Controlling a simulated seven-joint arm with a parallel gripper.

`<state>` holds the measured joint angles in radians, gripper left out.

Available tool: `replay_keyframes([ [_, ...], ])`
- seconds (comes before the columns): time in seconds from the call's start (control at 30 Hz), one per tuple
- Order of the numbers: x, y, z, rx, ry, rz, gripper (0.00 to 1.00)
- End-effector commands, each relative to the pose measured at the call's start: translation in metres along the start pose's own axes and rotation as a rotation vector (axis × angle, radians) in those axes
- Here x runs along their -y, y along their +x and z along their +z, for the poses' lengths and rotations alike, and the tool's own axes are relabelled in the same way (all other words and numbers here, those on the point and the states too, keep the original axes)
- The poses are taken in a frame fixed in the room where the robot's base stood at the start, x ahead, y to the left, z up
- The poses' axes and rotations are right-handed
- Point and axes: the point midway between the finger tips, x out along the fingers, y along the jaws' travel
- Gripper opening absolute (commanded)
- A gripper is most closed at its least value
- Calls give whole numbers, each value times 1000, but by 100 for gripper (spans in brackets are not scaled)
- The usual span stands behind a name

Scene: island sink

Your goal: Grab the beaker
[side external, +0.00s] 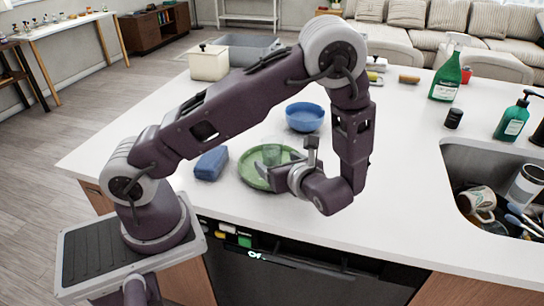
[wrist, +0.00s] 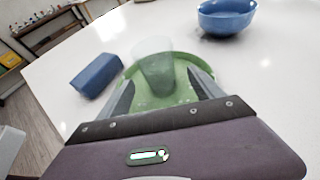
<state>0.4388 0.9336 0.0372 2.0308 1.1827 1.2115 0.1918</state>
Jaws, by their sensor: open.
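The beaker (side external: 271,155) is a clear, greenish-looking glass vessel standing upright on a round green plate (side external: 249,177) in the side view. In the wrist view the beaker (wrist: 156,72) is just ahead of the jaws, in line with the gap between them. My gripper (side external: 271,174) is open and low over the plate, with its fingers pointing at the beaker from the right. In the wrist view my gripper (wrist: 160,88) has its two fingers spread on either side of the plate (wrist: 185,85). I cannot tell whether the beaker's base is between the fingertips. Nothing is held.
A blue block (side external: 211,163) lies left of the plate. A blue bowl (side external: 305,117) stands behind it. A sink (side external: 466,160) with mugs is at the right. Bottles (side external: 447,78) stand behind the sink. The counter (side external: 400,190) between plate and sink is clear.

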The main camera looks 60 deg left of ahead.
Motion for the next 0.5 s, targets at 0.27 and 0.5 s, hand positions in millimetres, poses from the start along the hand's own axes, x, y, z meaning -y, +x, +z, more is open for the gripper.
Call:
replay_keyframes([
  [0.27,-1,39,3,0,-2,6,76],
  [0.5,-1,72,6,0,-2,3,76],
])
